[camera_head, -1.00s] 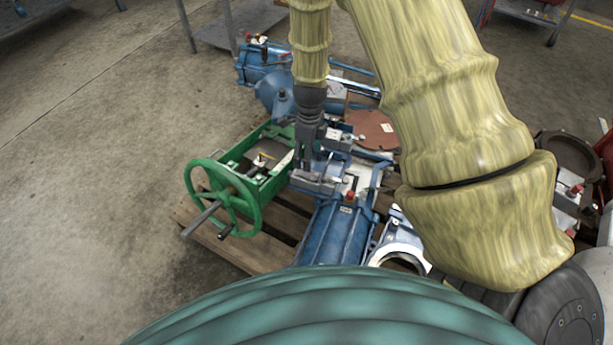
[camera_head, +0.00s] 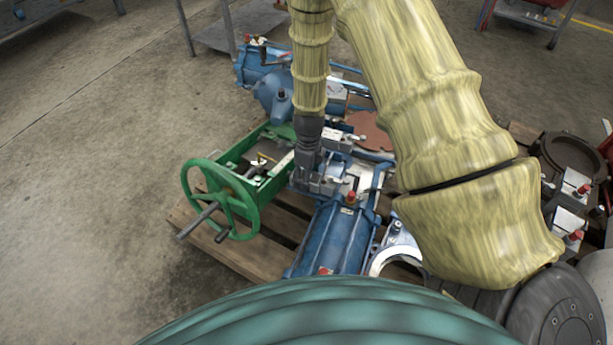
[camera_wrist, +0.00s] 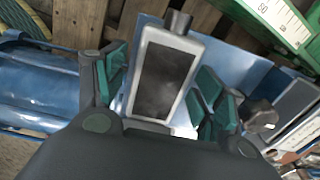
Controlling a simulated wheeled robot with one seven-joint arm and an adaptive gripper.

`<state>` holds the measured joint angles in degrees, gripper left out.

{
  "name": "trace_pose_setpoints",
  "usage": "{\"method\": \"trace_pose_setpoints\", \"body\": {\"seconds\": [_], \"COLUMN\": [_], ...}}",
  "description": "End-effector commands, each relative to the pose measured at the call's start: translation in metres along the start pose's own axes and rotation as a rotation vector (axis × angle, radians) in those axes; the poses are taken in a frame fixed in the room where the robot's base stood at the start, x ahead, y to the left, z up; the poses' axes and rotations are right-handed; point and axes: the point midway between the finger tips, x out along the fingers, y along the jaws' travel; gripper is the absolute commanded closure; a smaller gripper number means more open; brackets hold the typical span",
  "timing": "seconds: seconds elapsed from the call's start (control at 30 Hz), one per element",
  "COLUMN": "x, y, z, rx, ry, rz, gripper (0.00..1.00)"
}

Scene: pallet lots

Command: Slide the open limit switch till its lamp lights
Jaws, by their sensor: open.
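A box-shaped switch (camera_wrist: 165,75) with a pale grey frame, a dark face and a dark knob on top stands between my fingers in the wrist view. My gripper (camera_wrist: 163,88) is open, its green-padded fingers on either side of the box; I cannot tell whether either pad touches it. In the head view my gripper (camera_head: 311,182) is low over the blue valve actuator (camera_head: 335,238), and it mostly hides the switch there. A red lamp cap (camera_head: 350,198) shows just right of the gripper. I cannot tell whether it is lit or which switch it belongs to.
A green frame with a handwheel (camera_head: 222,200) stands close left of my gripper. A blue valve body (camera_head: 275,90) and a brown disc (camera_head: 370,132) lie behind. All rest on a wooden pallet (camera_head: 250,258). More switch units (camera_head: 572,220) are at right. Floor at left is clear.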

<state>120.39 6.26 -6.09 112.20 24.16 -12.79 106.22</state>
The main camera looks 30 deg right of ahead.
Motion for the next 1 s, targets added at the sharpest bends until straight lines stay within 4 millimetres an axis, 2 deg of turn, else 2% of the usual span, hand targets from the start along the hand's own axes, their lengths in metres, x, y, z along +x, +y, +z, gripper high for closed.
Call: {"method": "trace_pose_setpoints", "body": {"seconds": [0.07, 0.43, 1.0], "x": [-0.0002, -0.0003, -0.0016], "y": [0.0000, -0.0001, -0.0086], "z": [0.0000, -0.0001, -0.0003], "rx": [0.000, 0.000, 0.000], "ry": [0.000, 0.000, 0.000], "rz": [0.000, 0.000, -0.001], "gripper": [0.30, 0.95, 0.95]}}
